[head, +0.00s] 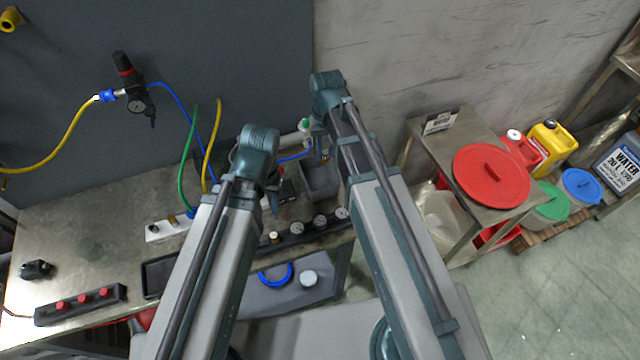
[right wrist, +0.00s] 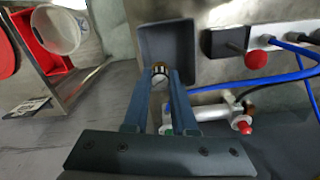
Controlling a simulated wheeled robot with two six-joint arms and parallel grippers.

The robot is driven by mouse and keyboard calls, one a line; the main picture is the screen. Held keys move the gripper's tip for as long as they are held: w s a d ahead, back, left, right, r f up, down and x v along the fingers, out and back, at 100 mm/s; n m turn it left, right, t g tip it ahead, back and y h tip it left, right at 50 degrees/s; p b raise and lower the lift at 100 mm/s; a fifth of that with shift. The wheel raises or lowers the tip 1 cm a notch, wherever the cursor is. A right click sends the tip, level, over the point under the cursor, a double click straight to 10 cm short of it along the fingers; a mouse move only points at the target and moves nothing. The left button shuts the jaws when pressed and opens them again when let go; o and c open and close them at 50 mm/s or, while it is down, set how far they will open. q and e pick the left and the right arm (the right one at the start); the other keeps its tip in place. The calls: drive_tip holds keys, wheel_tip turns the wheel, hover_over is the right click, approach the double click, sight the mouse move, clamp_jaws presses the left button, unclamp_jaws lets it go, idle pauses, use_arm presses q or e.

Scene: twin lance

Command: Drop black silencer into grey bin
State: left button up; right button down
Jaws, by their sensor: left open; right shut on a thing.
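The grey bin (head: 320,181) is an open box on the bench, just below my right gripper in the head view. It also shows in the right wrist view (right wrist: 167,40), beyond my fingertips. My right gripper (right wrist: 161,78) is shut on a small dark piece with a brass band, the black silencer (right wrist: 160,69). The silencer overlaps the bin's near edge in the wrist view, held above it; the height is unclear. In the head view my right gripper (head: 323,148) points down by the bin's back side. My left gripper (head: 272,190) is open, left of the bin, partly hidden by its arm.
A pale cylinder with a red-tipped fitting (right wrist: 215,112) and blue hose lies close to my right fingers. A row of gauges (head: 297,228) lines the bench front. A side table with a red lid (head: 491,176) stands to the right.

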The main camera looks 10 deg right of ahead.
drive_tip(key=shift+f, duration=0.6)
use_arm(q)
drive_tip(key=shift+f, duration=0.6)
use_arm(e)
drive_tip(key=c, duration=0.6)
unclamp_jaws()
drive_tip(key=shift+c, duration=0.2)
use_arm(q)
drive_tip(key=shift+r, duration=0.2)
use_arm(e)
drive_tip(key=shift+r, duration=0.25)
use_arm(q)
wheel_tip(320, 180, up, 14)
drive_tip(key=p, duration=1.3)
drive_tip(key=shift+f, duration=0.25)
use_arm(e)
wheel_tip(320, 180, up, 14)
drive_tip(key=shift+f, duration=0.25)
